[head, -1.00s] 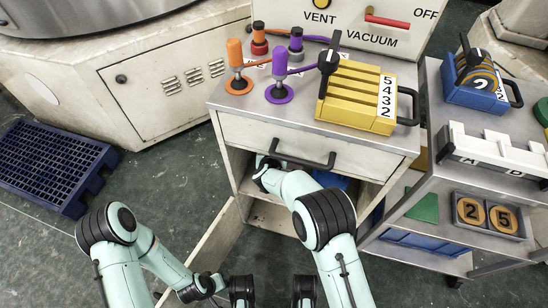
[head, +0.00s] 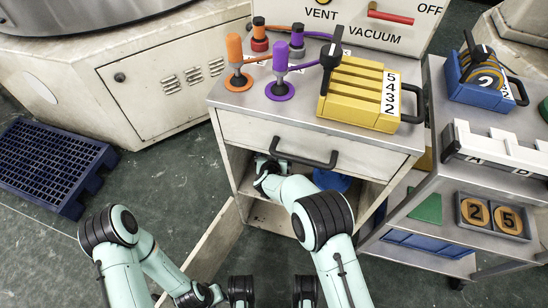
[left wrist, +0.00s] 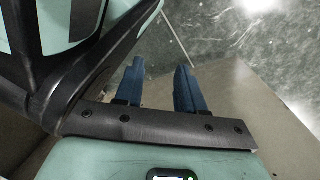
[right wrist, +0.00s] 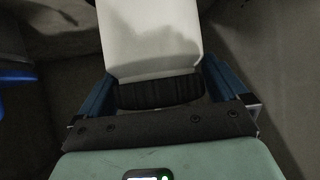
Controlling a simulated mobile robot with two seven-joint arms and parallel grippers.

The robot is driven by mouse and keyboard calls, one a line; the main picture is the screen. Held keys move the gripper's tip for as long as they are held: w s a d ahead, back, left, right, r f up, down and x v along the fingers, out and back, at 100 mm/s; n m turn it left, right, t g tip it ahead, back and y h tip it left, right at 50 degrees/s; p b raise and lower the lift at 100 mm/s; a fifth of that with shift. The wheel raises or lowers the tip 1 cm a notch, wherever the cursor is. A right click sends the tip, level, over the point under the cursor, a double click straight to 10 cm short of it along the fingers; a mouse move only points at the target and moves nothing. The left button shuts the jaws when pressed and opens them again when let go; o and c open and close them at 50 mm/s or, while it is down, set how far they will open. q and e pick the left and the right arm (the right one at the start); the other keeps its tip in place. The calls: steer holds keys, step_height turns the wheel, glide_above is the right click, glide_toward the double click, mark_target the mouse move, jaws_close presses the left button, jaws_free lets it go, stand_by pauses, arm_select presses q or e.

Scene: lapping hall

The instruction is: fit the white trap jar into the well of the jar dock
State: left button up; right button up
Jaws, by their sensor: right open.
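The white trap jar (right wrist: 150,38) shows in the right wrist view as a pale body with a black ribbed band at its near end. It lies between the blue fingers of my right gripper (right wrist: 158,92), which are apart on either side of it. In the head view my right arm reaches into the open cabinet below the drawer, and the jar cannot be made out there. My left gripper (left wrist: 161,88) is open and empty, over a tan panel and green floor. I cannot clearly identify the jar dock.
A blue object (head: 332,180) stands inside the cabinet, right of my right arm. The drawer front (head: 310,146) with its black handle overhangs the opening. The open cabinet door (head: 214,240) stands at the left. A trolley (head: 420,245) is close on the right.

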steer(key=p+v, duration=0.4)
steer(key=v, duration=0.7)
steer(key=s+d+f+m+g, duration=0.1)
steer(key=s+d+f+g, duration=0.3)
steer(key=s+d+f, duration=0.85)
arm_select(q)
steer(key=w+d+r+t, duration=0.1)
steer(key=w+r+t, duration=0.1)
steer(key=w+r, duration=0.4)
steer(key=shift+w+r+t, duration=0.35)
steer(key=shift+w+t, duration=0.05)
steer(key=shift+w, duration=0.55)
arm_select(e)
steer(key=s+d+f+m+g+y, duration=0.1)
steer(key=s+d+f+g, duration=0.1)
steer(key=s, duration=0.5)
steer(key=s+d+f+m+g+y, duration=0.1)
steer(key=s+d+f+g+y, duration=0.1)
steer(key=s, duration=0.5)
step_height(320, 180, down, 2)
steer(key=shift+s+d+f+m, duration=0.1)
steer(key=shift+s+d+m, duration=0.25)
steer(key=shift+d, duration=0.4)
arm_select(q)
steer(key=shift+d, duration=0.1)
